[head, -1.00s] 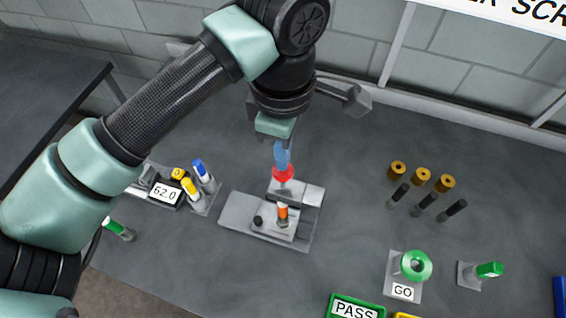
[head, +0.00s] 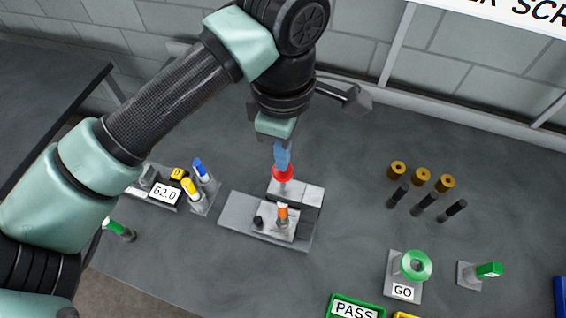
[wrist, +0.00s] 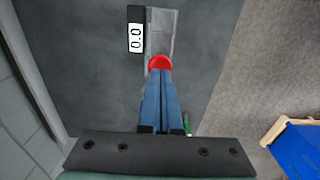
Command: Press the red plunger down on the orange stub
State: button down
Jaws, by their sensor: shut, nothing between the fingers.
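The red plunger (head: 283,173) stands on the grey press fixture (head: 237,215), at its back part. The orange stub (head: 282,212) stands upright on the front part of the same fixture, in front of the plunger. My gripper (head: 282,162) has its blue fingers shut together, pointing down right above the red plunger, with the tips at or very near its top. In the wrist view the plunger (wrist: 160,62) shows just past the shut fingertips (wrist: 161,72). Whether they touch it I cannot tell. The orange stub is hidden in the wrist view.
A rack with blue and yellow-topped pieces and a display (head: 165,193) stands to the left. A green GO ring gauge (head: 416,265) and a PASS tray (head: 357,308) are at front right.

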jog(key=shift+f+b, duration=2.4)
jog(key=shift+b, duration=0.3)
jog(key=shift+r+p, duration=1.9)
jog(key=shift+r, duration=2.65)
